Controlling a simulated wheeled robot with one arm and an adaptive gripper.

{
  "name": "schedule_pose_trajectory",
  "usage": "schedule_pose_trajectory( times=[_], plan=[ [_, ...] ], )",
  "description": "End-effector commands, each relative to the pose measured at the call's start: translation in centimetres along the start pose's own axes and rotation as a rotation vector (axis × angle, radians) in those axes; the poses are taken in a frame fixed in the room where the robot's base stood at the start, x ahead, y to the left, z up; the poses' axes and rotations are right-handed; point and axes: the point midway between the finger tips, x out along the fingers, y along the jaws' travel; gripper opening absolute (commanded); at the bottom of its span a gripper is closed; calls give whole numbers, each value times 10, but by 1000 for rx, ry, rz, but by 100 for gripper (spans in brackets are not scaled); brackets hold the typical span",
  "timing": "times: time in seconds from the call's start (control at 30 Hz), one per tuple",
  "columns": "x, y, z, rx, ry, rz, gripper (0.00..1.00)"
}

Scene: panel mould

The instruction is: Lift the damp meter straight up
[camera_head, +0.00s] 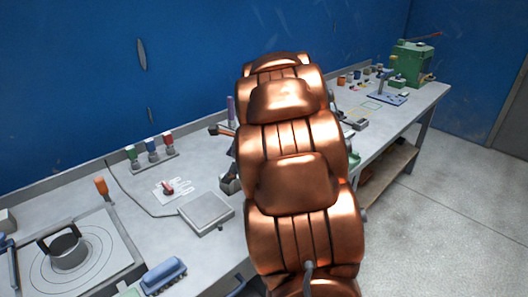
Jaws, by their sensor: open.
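I cannot pick out the damp meter for certain. A small red object (167,187) lies on a white outlined patch on the left part of the bench, but it is too small to identify. A flat grey square device (206,212) with a cable lies to its right. My gripper is not in view. A large copper-coloured segmented form fills the middle of the picture and hides the bench behind it.
The grey bench (85,180) runs along a blue wall. A rack of coloured bottles (152,152), a black-handled pot (65,250), an orange-handled tool (101,187) and a blue block (163,275) stand left. A green machine (411,62) stands far right. Open floor lies right.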

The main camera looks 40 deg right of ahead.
Motion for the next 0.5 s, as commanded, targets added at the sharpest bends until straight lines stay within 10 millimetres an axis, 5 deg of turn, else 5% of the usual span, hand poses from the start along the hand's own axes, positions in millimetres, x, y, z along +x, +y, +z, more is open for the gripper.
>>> schedule_pose_trajectory(
  times=[0.03, 0.2, 0.5],
  plan=[
    [0, -27, -20, 116, -10, -45, 94],
    [-5, -96, -72, 456, -75, -172, 94],
    [-15, -148, -124, 736, -150, -280, 94]
  ],
)
